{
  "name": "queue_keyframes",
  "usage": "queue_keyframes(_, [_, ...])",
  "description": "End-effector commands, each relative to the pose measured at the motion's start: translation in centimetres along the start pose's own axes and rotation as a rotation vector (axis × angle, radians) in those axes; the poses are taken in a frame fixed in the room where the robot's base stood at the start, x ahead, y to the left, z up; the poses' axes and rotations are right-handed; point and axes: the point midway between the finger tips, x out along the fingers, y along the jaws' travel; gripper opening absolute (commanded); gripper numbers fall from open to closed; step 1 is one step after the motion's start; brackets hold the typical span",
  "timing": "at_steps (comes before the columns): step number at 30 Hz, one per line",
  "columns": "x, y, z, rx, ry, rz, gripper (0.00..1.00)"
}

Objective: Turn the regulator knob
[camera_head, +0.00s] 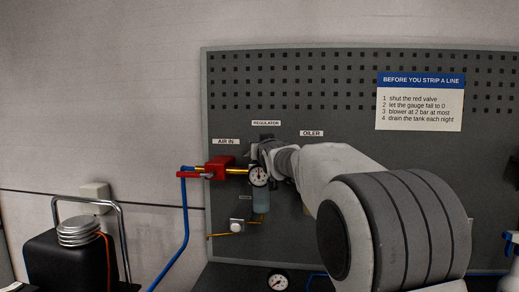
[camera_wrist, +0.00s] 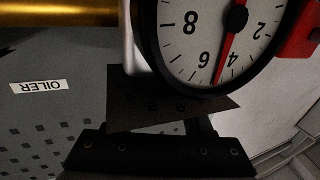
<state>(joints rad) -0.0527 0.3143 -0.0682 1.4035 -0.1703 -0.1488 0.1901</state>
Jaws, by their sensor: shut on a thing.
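The regulator stands on the grey board under the REGULATOR label (camera_head: 266,123). Its round pressure gauge (camera_head: 258,176) faces forward, with a clear bowl (camera_head: 261,200) below. My gripper (camera_head: 264,150) is at the top of the regulator, just above the gauge, and is shut on the knob. The knob itself is hidden by my gripper and the gauge. In the wrist view the gauge (camera_wrist: 222,40) fills the upper right, upside down, its red needle between 4 and 6. My dark fingers (camera_wrist: 165,110) reach in behind the gauge there.
A red valve (camera_head: 219,168) with a blue hose sits left of the regulator. The OILER label (camera_head: 311,133) is to the right, its unit mostly behind my arm. A sign (camera_head: 420,101) hangs at upper right. A black tank (camera_head: 70,260) stands at lower left; another gauge (camera_head: 278,281) is below.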

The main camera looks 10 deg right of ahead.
Motion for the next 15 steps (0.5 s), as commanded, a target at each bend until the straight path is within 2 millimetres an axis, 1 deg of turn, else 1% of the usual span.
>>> queue_keyframes(8, [0.01,-0.02,0.04,0.000,-0.002,0.000,0.00])
queue_keyframes(9, [0.01,-0.01,0.04,-0.001,-0.002,0.000,0.59])
queue_keyframes(13, [0.01,-0.01,0.02,0.000,-0.001,0.000,0.81])
queue_keyframes(15, [0.01,-0.01,0.02,0.000,-0.001,0.000,0.81])
